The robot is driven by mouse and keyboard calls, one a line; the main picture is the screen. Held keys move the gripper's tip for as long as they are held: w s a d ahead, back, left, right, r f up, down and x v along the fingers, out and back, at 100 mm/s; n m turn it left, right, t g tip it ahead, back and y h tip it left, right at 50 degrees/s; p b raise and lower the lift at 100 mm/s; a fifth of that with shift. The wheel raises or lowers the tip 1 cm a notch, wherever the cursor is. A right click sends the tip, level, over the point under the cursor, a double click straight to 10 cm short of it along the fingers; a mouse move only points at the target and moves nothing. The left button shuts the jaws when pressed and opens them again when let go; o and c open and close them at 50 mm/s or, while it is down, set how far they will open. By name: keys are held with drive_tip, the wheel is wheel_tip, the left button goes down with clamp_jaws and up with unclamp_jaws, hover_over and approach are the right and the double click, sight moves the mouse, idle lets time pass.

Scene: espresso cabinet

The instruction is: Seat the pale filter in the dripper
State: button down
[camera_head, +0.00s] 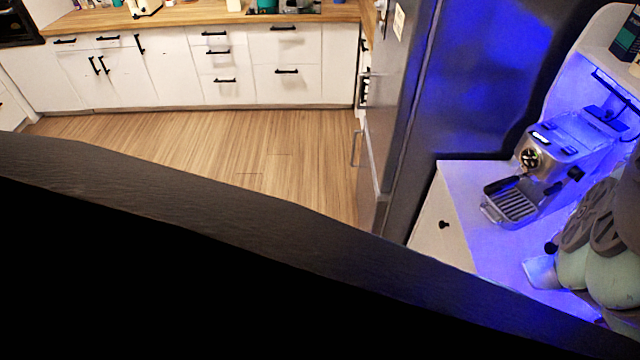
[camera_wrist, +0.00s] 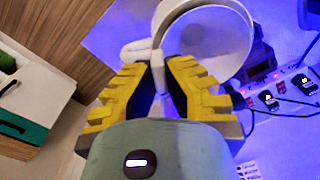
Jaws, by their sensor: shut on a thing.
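In the wrist view, the yellow and black fingers of my gripper (camera_wrist: 157,78) are shut on a narrow pale piece, which I take to be the pale filter (camera_wrist: 157,68). Just beyond the fingertips is a white round, open-topped piece (camera_wrist: 226,42) with a thick rim and a loop at its left. It looks like the dripper, but the white parts overlap and I cannot tell where filter and dripper meet or whether the filter is inside. In the head view, a small whitish cup-like piece (camera_head: 539,273) shows beside my arm at the lower right; my fingertips are mostly hidden there.
A silver espresso machine (camera_head: 560,165) stands behind on the blue-lit cabinet top (camera_head: 475,205). A tall fridge (camera_head: 405,90) is to its left. In the wrist view, a power strip (camera_wrist: 285,90) with plugs and cables lies at the right. The wooden floor (camera_head: 230,145) is clear.

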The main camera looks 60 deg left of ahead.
drive_tip(key=shift+f, duration=0.15)
drive_tip(key=c, duration=1.1)
unclamp_jaws()
drive_tip(key=shift+o, duration=0.2)
wheel_tip(320, 180, up, 5)
drive_tip(key=shift+r, duration=0.15)
drive_tip(key=shift+s+r, duration=0.1)
drive_tip(key=shift+r, duration=1)
